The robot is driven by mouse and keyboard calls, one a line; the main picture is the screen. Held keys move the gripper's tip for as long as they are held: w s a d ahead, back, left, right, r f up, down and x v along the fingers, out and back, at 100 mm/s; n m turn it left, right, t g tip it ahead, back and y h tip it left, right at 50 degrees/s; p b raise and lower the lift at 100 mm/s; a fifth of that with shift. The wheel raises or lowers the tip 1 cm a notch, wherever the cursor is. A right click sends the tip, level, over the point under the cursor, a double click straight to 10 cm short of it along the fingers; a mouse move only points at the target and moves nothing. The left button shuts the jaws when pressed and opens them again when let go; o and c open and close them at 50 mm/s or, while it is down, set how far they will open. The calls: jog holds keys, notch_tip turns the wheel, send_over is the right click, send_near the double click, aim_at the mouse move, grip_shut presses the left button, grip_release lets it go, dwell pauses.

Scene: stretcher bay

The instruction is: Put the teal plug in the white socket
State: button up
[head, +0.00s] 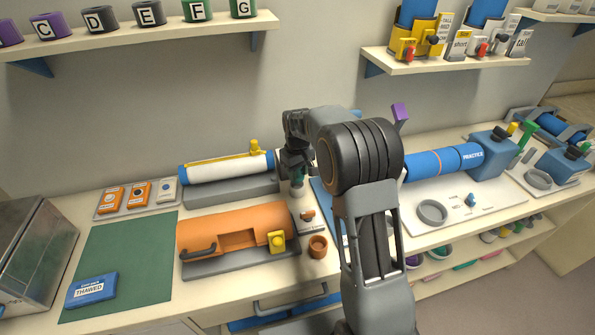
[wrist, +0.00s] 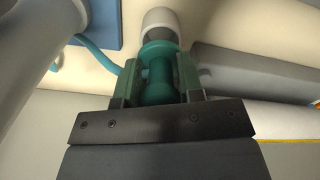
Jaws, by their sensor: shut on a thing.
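My gripper (wrist: 158,85) is shut on the teal plug (wrist: 157,80), with one finger on each side of its body. A teal hose (wrist: 95,50) shows to the left of the plug in the wrist view. The white socket (wrist: 160,18) is straight ahead of the plug's front end, and part of its darker opening shows. I cannot tell whether the plug's tip touches the rim. In the head view, my gripper (head: 297,166) points down over the worktop with the teal plug (head: 298,179) just above the white socket (head: 296,191). My arm hides part of the area to the right.
An orange case (head: 215,228) lies in front to the left. A white and blue cylinder (head: 215,170) on a grey base lies behind. A small brown cup (head: 318,246) stands near the front edge. A blue cylinder (head: 430,163) lies on the right. The green mat (head: 115,260) is mostly clear.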

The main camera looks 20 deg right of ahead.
jog(key=shift+f+b, duration=0.8)
jog(key=shift+f, duration=0.55)
dwell(0.4)
jog(key=o, duration=1)
jog(key=shift+r, duration=0.1)
notch_tip(320, 180, up, 7)
jog(key=shift+r+b, duration=0.15)
jog(key=shift+b, duration=0.25)
jog(key=shift+f+m, duration=0.35)
jog(key=shift+m, duration=0.05)
jog(key=s+r+m+t, duration=0.1)
jog(key=s+r+t, duration=0.1)
jog(key=s, duration=1)
jog(key=s+r+m+t, duration=0.1)
jog(key=s+m+t, duration=0.1)
jog(key=s, duration=1.1)
jog(key=shift+s+r, duration=0.2)
jog(key=shift+r, duration=0.2)
